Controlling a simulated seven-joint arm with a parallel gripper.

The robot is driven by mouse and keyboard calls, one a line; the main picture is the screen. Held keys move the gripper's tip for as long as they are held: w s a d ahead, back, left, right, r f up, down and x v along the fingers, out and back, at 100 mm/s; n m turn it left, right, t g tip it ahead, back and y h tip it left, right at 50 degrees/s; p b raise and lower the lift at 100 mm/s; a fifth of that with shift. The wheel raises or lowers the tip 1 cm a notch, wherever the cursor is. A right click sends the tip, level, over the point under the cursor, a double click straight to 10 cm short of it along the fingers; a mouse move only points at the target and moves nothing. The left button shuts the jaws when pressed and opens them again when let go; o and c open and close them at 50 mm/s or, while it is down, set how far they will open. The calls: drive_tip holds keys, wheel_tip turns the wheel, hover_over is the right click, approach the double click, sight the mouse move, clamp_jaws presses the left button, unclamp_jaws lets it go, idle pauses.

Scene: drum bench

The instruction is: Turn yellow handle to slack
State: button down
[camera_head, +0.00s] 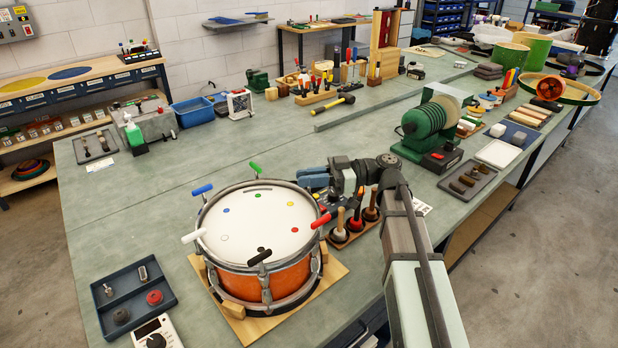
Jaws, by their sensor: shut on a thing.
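An orange drum (262,284) with a white head (255,222) stands on a wooden board. Around its rim I see a blue handle (202,189), a green handle (254,168), a white handle (194,236), a black handle (260,257) and a red handle (321,220). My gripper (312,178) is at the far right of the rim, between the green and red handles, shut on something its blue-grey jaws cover. No yellow handle shows; its place on the rim seems to be inside the jaws. How far it is turned cannot be seen.
Wood-handled tools (339,226) stand in a rack just right of the drum, close to my wrist. A dark tray (134,300) and a white device (157,333) lie at the lower left. A green machine (428,125) stands behind my arm.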

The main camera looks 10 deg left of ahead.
drive_tip(key=n+g+h, duration=0.1)
drive_tip(key=n+g, duration=0.1)
drive_tip(key=g, duration=0.1)
drive_tip(key=shift+w, duration=0.2)
drive_tip(key=shift+s+n+g+h, duration=0.2)
drive_tip(key=shift+n+g+h, duration=0.35)
drive_tip(key=shift+g, duration=0.25)
drive_tip(key=c, duration=1.2)
unclamp_jaws()
drive_tip(key=shift+o, duration=0.2)
drive_tip(key=shift+r, duration=0.15)
wheel_tip(320, 180, up, 10)
drive_tip(key=shift+f, duration=0.1)
drive_tip(key=shift+c, duration=0.4)
